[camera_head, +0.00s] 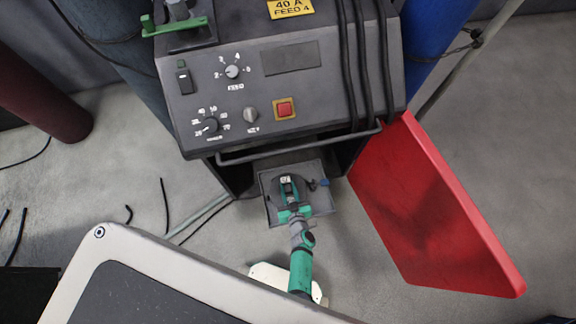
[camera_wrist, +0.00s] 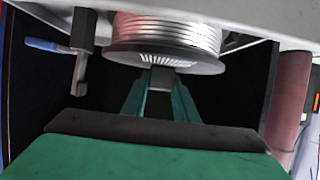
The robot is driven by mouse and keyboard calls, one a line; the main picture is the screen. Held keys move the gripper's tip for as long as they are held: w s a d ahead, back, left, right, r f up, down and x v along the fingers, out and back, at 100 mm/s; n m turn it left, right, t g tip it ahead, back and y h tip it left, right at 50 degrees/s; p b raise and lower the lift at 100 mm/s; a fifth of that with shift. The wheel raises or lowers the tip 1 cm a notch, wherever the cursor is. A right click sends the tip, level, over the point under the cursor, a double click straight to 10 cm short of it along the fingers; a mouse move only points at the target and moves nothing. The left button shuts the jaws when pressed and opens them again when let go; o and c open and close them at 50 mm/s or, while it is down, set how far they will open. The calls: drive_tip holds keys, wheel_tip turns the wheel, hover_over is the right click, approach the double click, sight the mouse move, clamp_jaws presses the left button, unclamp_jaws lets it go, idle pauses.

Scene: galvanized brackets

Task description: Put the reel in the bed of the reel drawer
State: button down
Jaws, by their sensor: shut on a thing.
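The reel (camera_wrist: 168,57) shows in the wrist view, with bright silver wire wound above a dark flange. My gripper (camera_wrist: 160,84) is shut on it at the flange's near edge, and the green fingers reach up from below in that view. In the head view my gripper (camera_head: 287,190) is over the grey reel drawer (camera_head: 322,203), under the machine's front. The reel is mostly hidden there by my gripper. I cannot tell whether the reel rests in the bed or hangs just above it.
A blue-handled lever (camera_wrist: 45,45) stands beside the reel; its blue end (camera_head: 323,183) shows at the drawer's right. The dark machine (camera_head: 290,85) with knobs overhangs the drawer. An open red door (camera_head: 430,205) stands to the right. Loose cables (camera_head: 165,205) lie on the floor at left.

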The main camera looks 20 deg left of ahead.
drive_tip(key=shift+f, duration=0.3)
drive_tip(key=shift+f, duration=0.1)
drive_tip(key=c, duration=1.4)
unclamp_jaws()
drive_tip(key=shift+f, duration=0.1)
drive_tip(key=v, duration=1.1)
drive_tip(key=s+d+r+m+t+h, duration=0.1)
drive_tip(key=s+d+r+h, duration=0.2)
drive_tip(key=r, duration=0.5)
drive_tip(key=s+d+r+m+t, duration=0.25)
drive_tip(key=s+r, duration=0.25)
drive_tip(key=r, duration=0.4)
drive_tip(key=s+r+m+h, duration=0.1)
drive_tip(key=s+r+h, duration=0.1)
drive_tip(key=r, duration=0.8)
drive_tip(key=s+d+r+m+h, duration=0.1)
drive_tip(key=s+r+m+h, duration=0.1)
drive_tip(key=r, duration=0.8)
drive_tip(key=shift+d+r+t, duration=0.25)
drive_tip(key=shift+r+t, duration=0.1)
drive_tip(key=shift+r, duration=0.05)
